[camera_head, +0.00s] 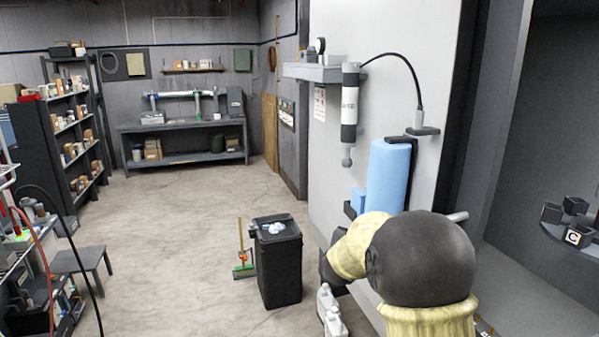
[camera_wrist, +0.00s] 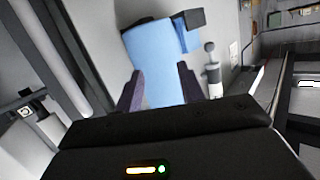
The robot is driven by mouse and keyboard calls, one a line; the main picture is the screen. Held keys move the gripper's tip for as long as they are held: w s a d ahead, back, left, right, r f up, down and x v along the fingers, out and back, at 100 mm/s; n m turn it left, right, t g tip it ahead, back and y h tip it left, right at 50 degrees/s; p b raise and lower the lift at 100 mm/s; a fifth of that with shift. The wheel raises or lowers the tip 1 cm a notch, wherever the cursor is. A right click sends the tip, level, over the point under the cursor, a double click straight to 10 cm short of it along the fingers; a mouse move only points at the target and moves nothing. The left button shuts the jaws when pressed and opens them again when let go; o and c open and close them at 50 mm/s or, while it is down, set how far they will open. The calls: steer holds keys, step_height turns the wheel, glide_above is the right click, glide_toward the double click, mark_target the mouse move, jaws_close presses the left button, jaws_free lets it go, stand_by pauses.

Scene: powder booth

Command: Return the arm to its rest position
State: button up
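My gripper (camera_wrist: 160,78) shows at the bottom of the wrist view, with its two dark fingers well apart. I see nothing held between them. Beyond the fingers is a large blue roll (camera_wrist: 155,50) on the pale wall, also in the head view (camera_head: 389,175). In the head view my arm (camera_head: 420,260) is bent at the lower right, in front of the wall below the blue roll. Its dark rounded link hides what lies behind it, and the gripper's fingers cannot be made out there.
A black bin (camera_head: 277,262) and white bottles (camera_head: 331,312) stand left of my arm. A round stand with dark blocks (camera_head: 576,237) is at right. The middle floor (camera_head: 190,215) is clear.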

steer(key=s+f+n+g+y, duration=0.3)
steer(key=s+f+g, duration=0.2)
steer(key=s, duration=1.1)
steer(key=s+a+f+n+g+y, duration=0.1)
steer(key=s+f+n+g+y, duration=0.2)
steer(key=s, duration=1.4)
step_height(320, 180, down, 6)
steer(key=g, duration=0.3)
steer(key=shift+s+a+f, duration=0.15)
steer(key=shift+s+a, duration=0.05)
steer(key=shift+s, duration=0.05)
steer(key=shift+w, duration=0.1)
steer(key=shift+a, duration=0.15)
